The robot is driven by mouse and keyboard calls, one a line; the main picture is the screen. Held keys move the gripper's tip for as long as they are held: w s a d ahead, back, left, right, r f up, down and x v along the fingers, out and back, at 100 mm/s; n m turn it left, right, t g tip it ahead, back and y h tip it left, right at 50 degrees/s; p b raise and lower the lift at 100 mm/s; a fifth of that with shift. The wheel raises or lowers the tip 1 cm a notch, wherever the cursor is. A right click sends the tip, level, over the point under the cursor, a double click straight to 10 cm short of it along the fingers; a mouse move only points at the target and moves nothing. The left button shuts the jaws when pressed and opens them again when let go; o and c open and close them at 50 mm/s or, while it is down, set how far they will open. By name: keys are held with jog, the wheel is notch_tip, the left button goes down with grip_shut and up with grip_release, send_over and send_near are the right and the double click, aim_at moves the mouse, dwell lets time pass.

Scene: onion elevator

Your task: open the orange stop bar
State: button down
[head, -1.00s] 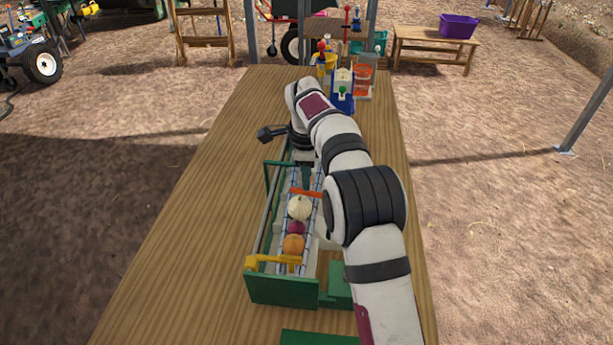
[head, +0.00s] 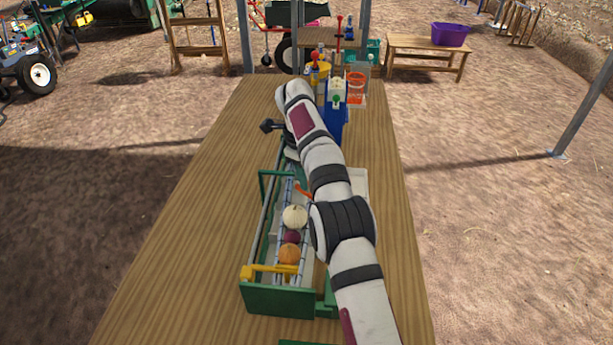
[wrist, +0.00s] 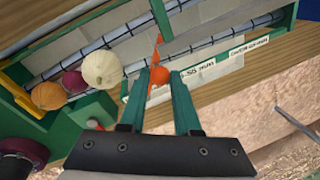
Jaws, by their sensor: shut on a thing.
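The orange stop bar (head: 303,190) sits over the green-framed conveyor trough (head: 251,240) and lies at a slant in the head view. In the wrist view, its round orange end (wrist: 159,75) lies between the green fingertips of my gripper (wrist: 160,82), which is shut on it. A thin orange part also shows just beyond, over the trough. In the head view my arm hides the gripper. A white onion (head: 295,217), a purple onion (head: 292,237) and an orange onion (head: 289,254) lie in a row in the trough, on the near side of the bar.
A yellow bar (head: 275,270) crosses the trough's near end. A green post frame (head: 264,185) rises at the trough's left side. Blue and white equipment (head: 336,115) and an orange-red bucket (head: 356,82) stand at the table's far end. The wooden table (head: 170,250) is clear on the left.

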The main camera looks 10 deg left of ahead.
jog(key=c, duration=0.6)
grip_release()
jog(key=shift+c, duration=0.2)
